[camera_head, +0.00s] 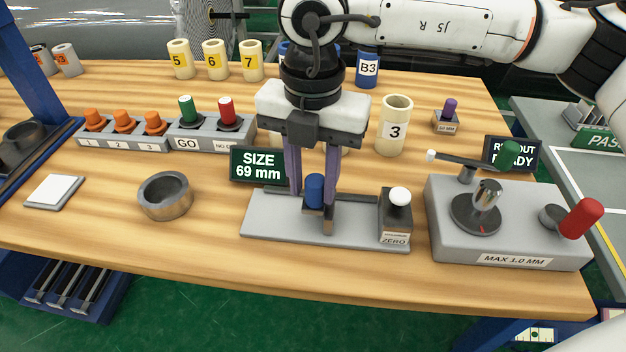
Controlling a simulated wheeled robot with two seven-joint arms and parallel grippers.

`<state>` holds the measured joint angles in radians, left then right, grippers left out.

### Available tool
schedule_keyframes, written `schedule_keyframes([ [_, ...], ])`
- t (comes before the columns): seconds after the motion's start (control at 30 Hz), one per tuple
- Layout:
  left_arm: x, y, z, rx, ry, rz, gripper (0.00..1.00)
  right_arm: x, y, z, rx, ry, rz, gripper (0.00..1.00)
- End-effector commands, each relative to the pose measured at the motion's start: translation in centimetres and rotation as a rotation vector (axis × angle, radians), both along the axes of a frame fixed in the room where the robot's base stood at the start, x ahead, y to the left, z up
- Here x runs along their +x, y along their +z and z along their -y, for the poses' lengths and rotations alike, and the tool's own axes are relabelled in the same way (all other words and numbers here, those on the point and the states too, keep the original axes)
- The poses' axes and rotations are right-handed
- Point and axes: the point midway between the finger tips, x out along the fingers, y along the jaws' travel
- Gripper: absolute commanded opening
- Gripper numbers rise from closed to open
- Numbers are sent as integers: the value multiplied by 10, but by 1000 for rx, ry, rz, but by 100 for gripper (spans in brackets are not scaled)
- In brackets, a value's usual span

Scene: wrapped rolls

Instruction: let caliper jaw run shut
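The caliper is a grey flat base (265,228) with a rail, near the table's front edge. A blue knob (314,188) stands on its sliding jaw, left of the zero block (395,222) with a white button. A display behind it (258,166) reads SIZE 69 mm. My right gripper (312,193) points down over the caliper, its purple fingers on either side of the blue knob. A small gap shows between the left finger and the knob; the right finger looks very close, and contact is unclear. No part fits between the jaws in view. My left gripper is not in view.
A grey ring (165,196) and a white pad (54,192) lie left of the caliper. A grey fixture with a red-knobbed lever (508,240) stands right. Button blocks (213,133), numbered rolls (215,60) and roll 3 (394,126) stand behind.

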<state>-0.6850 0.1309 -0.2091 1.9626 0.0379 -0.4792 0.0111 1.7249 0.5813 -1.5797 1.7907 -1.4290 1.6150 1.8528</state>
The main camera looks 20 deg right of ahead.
Motion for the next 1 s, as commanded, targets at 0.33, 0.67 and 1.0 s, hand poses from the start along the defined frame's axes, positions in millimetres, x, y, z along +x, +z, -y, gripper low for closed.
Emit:
schedule_keyframes([
  [0.33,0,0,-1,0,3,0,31,1,6,-2,5,5,4,32],
  [0.67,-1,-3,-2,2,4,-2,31,2,65,-2,5,2,7,32],
  [1.0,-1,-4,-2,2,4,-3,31,1,103,0,1,1,2,32],
])
